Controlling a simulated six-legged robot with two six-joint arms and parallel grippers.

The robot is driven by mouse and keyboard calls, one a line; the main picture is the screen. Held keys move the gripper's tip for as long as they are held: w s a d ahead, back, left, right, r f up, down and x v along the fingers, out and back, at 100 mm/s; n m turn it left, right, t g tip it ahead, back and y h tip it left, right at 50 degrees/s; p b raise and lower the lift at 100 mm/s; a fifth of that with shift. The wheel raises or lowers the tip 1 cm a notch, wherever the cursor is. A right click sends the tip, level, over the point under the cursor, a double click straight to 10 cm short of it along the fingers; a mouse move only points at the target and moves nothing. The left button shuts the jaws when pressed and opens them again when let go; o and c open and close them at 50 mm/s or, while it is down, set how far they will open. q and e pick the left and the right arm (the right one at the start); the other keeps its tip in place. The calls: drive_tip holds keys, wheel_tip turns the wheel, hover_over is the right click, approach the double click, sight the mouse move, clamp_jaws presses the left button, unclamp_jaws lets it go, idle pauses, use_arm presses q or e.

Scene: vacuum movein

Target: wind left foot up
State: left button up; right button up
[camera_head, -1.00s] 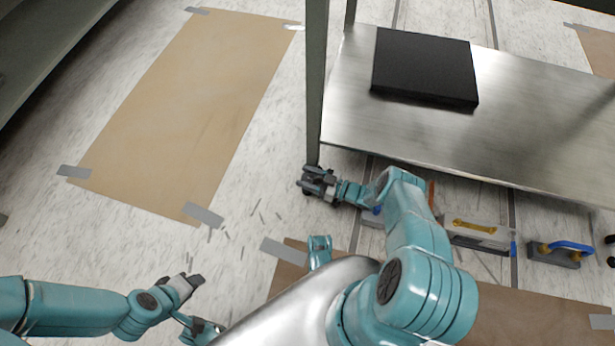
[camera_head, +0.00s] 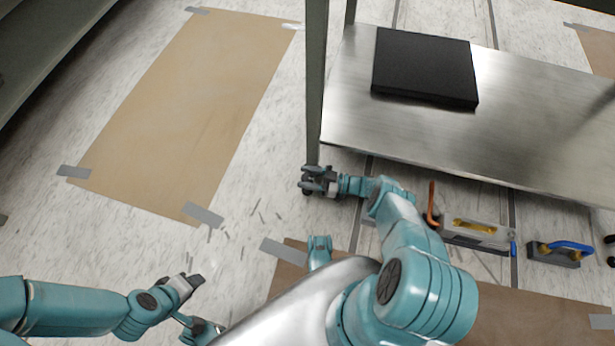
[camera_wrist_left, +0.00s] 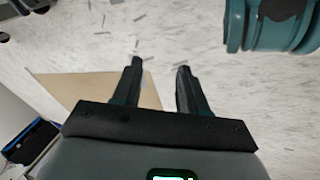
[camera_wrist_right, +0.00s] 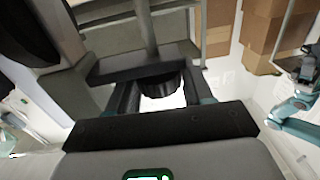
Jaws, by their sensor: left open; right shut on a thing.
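The metal table's left leg (camera_head: 316,90) comes down to the floor left of centre in the head view. My right gripper (camera_head: 309,182) is at the bottom of this leg. In the right wrist view the gripper (camera_wrist_right: 160,92) is shut on the dark round foot (camera_wrist_right: 160,84) under the leg. The fingers sit on both sides of the foot and hide part of it. My left gripper (camera_head: 195,284) is open and empty above the floor at lower left. Its two fingers (camera_wrist_left: 158,68) show apart in the left wrist view.
The steel tabletop or shelf (camera_head: 540,120) carries a black slab (camera_head: 425,68). A tool box with a yellow item (camera_head: 478,232) and a blue-handled tool (camera_head: 560,252) are on the floor at right. A taped brown sheet (camera_head: 185,110) covers floor at left.

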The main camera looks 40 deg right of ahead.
drive_tip(key=shift+w+r, duration=0.1)
drive_tip(key=o, duration=1)
drive_tip(key=shift+c, duration=0.2)
wheel_tip(320, 180, up, 9)
drive_tip(key=p, duration=0.7)
drive_tip(key=shift+r+p, duration=0.2)
drive_tip(key=shift+p, duration=0.1)
use_arm(q)
drive_tip(key=s+d+r+g+p, duration=0.2)
drive_tip(key=s+r+p, duration=0.3)
drive_tip(key=r, duration=0.7)
drive_tip(key=shift+s+r+m+h+p, duration=0.25)
drive_tip(key=shift+s+m+h+p, duration=0.05)
drive_tip(key=shift+s, duration=0.25)
use_arm(e)
wheel_tip(320, 180, up, 11)
drive_tip(key=shift+f, duration=0.2)
